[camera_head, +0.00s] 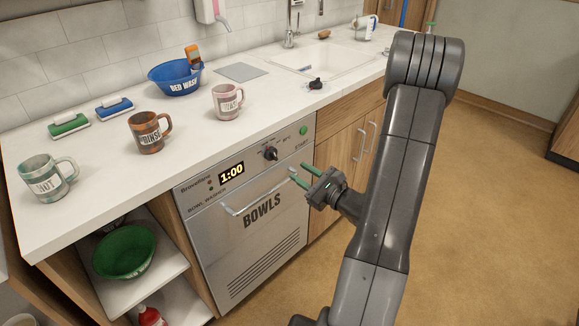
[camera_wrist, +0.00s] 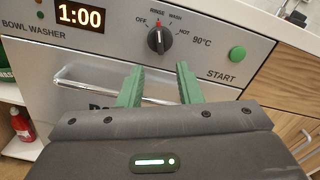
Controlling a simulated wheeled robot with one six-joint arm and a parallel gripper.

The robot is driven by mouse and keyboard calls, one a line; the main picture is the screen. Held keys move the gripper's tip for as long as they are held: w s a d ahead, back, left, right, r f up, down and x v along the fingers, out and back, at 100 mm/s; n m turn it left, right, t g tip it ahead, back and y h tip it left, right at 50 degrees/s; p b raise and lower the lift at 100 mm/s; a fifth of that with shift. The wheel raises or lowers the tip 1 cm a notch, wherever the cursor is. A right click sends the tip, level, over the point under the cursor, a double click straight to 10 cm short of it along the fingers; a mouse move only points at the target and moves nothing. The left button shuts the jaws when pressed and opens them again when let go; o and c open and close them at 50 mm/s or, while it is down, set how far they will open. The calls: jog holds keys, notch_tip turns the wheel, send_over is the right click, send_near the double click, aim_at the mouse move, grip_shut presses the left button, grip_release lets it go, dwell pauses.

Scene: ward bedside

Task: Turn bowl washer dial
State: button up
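The bowl washer (camera_head: 255,222) is a steel machine under the counter, with "BOWLS" on its shut door. Its dial (camera_head: 270,154) is a dark knob on the panel. In the wrist view the dial (camera_wrist: 159,39) is marked OFF, RINSE, WASH and HOT 90°C, and its red mark is at the top, near RINSE. My gripper (camera_head: 298,174) is in front of the panel, to the lower right of the dial. In the wrist view my gripper (camera_wrist: 158,76) has its green fingers apart and empty, below the dial and not touching it.
A green START button (camera_head: 303,130) is right of the dial. The display (camera_head: 231,174) reads 1:00. The door handle (camera_wrist: 130,85) crosses below the panel. Several mugs, a blue bowl (camera_head: 176,78) and a sink (camera_head: 318,60) are on the counter. The floor at right is clear.

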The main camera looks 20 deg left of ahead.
aim_at(276, 157)
jog(key=v, duration=0.4)
jog(key=shift+s+d, duration=0.1)
jog(key=shift+d, duration=0.15)
jog(key=shift+a, duration=0.1)
jog(key=x, duration=1.3)
jog(key=shift+a+p, duration=0.3)
